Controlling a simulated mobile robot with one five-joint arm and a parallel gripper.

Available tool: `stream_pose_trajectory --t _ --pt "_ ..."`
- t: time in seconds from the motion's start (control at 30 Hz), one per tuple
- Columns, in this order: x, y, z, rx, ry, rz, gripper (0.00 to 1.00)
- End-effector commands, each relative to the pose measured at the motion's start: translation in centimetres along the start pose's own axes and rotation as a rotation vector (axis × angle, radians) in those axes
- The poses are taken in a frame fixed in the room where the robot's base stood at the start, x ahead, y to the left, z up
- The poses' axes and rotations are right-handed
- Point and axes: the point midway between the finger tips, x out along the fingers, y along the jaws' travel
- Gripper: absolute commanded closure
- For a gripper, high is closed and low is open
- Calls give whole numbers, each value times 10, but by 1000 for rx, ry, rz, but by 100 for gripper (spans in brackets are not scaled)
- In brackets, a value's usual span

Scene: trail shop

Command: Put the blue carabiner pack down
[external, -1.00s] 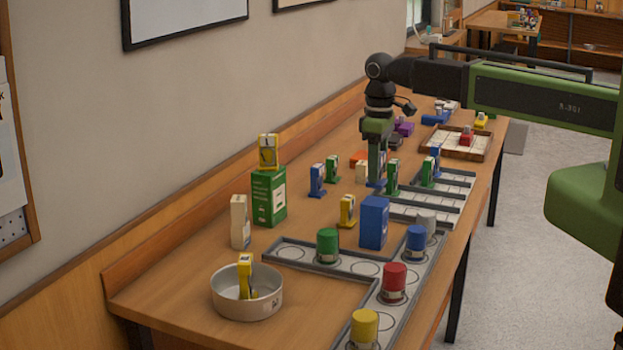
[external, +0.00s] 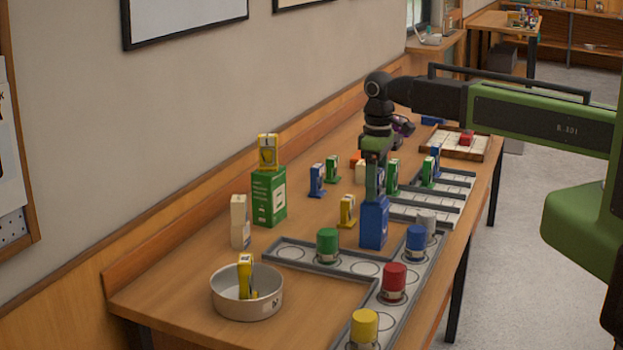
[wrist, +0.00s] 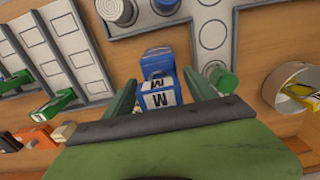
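My gripper (external: 375,178) points down over a tall blue box (external: 373,228) in the middle of the table. The blue carabiner pack (wrist: 160,98), with a white label marked M, sits between the two fingers in the wrist view. The fingers appear shut on it. The blue box also shows just beyond the pack in the wrist view (wrist: 157,62). The pack's foot is at about the height of the box top; I cannot tell whether they touch. In the external view the fingers mostly hide the pack.
A green box (external: 269,197) with a yellow pack on top stands to the left. A grey tray (external: 300,262) holds coloured cylinders in front. A round bowl (external: 247,305) holds a yellow pack. Another yellow pack (external: 347,211) stands close left of the blue box. Green and blue packs stand behind.

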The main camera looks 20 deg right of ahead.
Motion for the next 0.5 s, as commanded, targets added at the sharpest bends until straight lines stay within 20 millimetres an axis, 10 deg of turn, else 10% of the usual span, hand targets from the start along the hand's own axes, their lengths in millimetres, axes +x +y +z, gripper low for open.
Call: stream_pose_trajectory --t 0.5 --pt "-19 0 0 0 0 0 33"
